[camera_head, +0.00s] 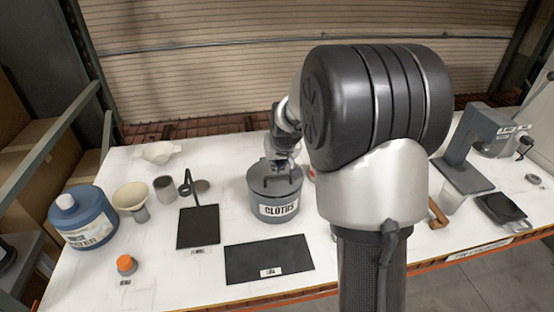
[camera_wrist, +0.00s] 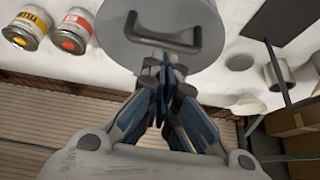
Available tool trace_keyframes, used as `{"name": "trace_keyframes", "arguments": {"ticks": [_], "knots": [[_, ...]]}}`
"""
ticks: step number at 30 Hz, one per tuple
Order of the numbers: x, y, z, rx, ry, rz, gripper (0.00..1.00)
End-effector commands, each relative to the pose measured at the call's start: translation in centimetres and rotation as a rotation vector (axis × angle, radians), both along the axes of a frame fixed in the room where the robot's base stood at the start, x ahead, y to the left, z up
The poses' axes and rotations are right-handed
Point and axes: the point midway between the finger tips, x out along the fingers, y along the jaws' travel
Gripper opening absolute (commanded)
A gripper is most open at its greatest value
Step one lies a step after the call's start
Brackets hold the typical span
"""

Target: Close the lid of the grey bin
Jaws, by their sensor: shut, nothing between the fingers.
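The grey bin (camera_head: 262,205), labelled CLOTHS, stands upright on the middle of the white table. Its round grey lid (camera_head: 260,183) with a dark handle lies over the top and looks about level; whether it is fully seated I cannot tell. In the wrist view the lid (camera_wrist: 185,15) fills the top middle, with its bar handle (camera_wrist: 155,47) facing me. My gripper (camera_head: 281,165) is at the far side of the lid, shut and empty. In the wrist view its fingertips (camera_wrist: 161,62) are at the lid's edge beside the handle; contact is unclear.
Two cans, one yellow-labelled (camera_wrist: 27,29) and one red-labelled (camera_wrist: 71,32), stand near the bin. A black mat (camera_head: 268,262) lies in front. A blue jug (camera_head: 83,218), a funnel (camera_head: 131,197) and a black plate (camera_head: 198,228) are at left. A grey stand (camera_head: 465,150) is at right.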

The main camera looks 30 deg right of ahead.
Motion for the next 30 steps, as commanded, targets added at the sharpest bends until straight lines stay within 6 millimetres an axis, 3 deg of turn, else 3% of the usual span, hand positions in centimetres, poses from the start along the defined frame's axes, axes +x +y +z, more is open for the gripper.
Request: {"name": "trace_keyframes", "arguments": {"ticks": [7,13,22,26,30], "knots": [[0.0,0.0,-0.1,0.000,0.000,0.000,0.00],[-0.4,0.1,-1.7,0.000,-0.001,-0.001,0.00],[-0.5,0.1,-1.5,0.000,-0.001,-0.001,0.00],[-0.4,0.1,-0.9,0.000,-0.001,0.000,0.00],[-0.1,0.1,1.1,-0.001,-0.002,0.001,0.00]]}}
